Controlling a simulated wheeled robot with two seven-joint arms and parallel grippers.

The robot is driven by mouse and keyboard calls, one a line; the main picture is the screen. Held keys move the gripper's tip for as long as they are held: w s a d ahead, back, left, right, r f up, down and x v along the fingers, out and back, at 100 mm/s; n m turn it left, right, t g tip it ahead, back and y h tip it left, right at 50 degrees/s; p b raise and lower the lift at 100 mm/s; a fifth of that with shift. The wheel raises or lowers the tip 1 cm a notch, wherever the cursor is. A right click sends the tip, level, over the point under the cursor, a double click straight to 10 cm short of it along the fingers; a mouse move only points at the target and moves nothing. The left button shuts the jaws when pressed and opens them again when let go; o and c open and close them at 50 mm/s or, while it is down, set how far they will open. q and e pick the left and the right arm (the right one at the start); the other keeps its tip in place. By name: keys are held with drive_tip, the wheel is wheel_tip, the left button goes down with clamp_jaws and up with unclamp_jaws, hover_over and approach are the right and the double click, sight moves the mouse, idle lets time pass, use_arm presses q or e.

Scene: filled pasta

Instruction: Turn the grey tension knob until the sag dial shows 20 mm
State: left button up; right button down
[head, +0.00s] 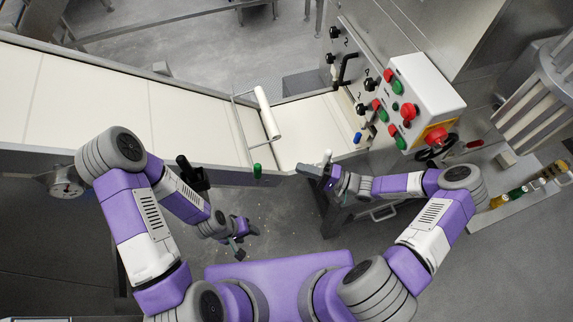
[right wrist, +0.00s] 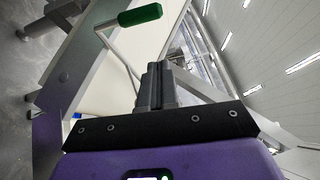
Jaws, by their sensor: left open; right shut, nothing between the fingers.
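I cannot make out the grey tension knob with certainty; my left arm covers part of that side. My left gripper (head: 246,241) is open and empty, low in front of the conveyor and well to the right of the dial. My right gripper (head: 308,168) is shut and empty near the conveyor's front edge. Its closed fingers also show in the right wrist view (right wrist: 155,72).
A pale conveyor belt (head: 110,98) runs across. A white roller (head: 267,113) spans it on a wire frame with a green handle (head: 257,171), also in the right wrist view (right wrist: 140,15). A control box (head: 425,88) stands right. A black handle (head: 187,168) rises beside my left forearm.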

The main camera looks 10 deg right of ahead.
drive_tip(key=shift+v, duration=1.55)
drive_tip(key=shift+w, duration=0.1)
